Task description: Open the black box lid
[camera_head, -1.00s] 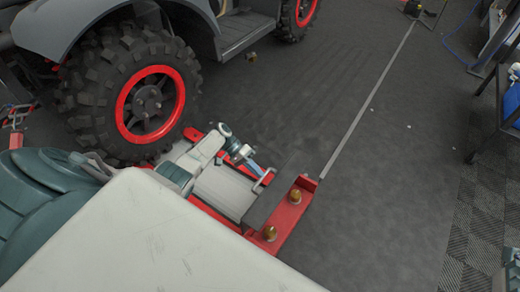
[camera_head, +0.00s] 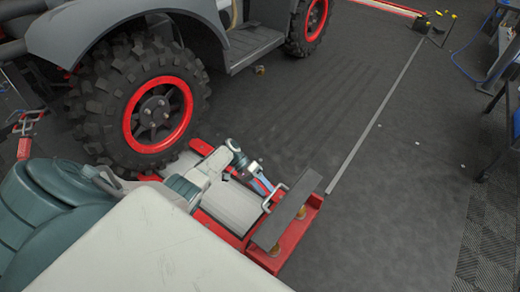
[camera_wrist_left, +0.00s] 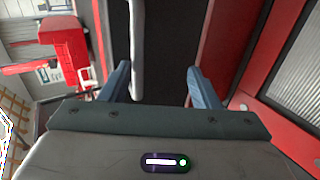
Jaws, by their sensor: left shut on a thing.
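The black box lid (camera_head: 284,219) is a dark flat plate at the outer end of the red roller frame (camera_head: 313,212). It has a pale metal handle (camera_head: 275,192) on its near-left edge. My left gripper (camera_head: 264,187) reaches this handle from the left and is shut on it. In the left wrist view the handle (camera_wrist_left: 137,50) runs as a pale bar between the blue fingers (camera_wrist_left: 160,82), closer to the left one. The lid looks tilted and partly covers the brass-coloured knobs (camera_head: 299,212) in the red channel. My right gripper is not in view.
A vehicle's knobby tyre (camera_head: 112,100) with a red rim stands left of the frame, close to my left arm. Grey rollers (camera_head: 232,205) lie under the gripper. The dark floor (camera_head: 400,190) to the right is clear. A black table (camera_head: 505,105) stands at the far right.

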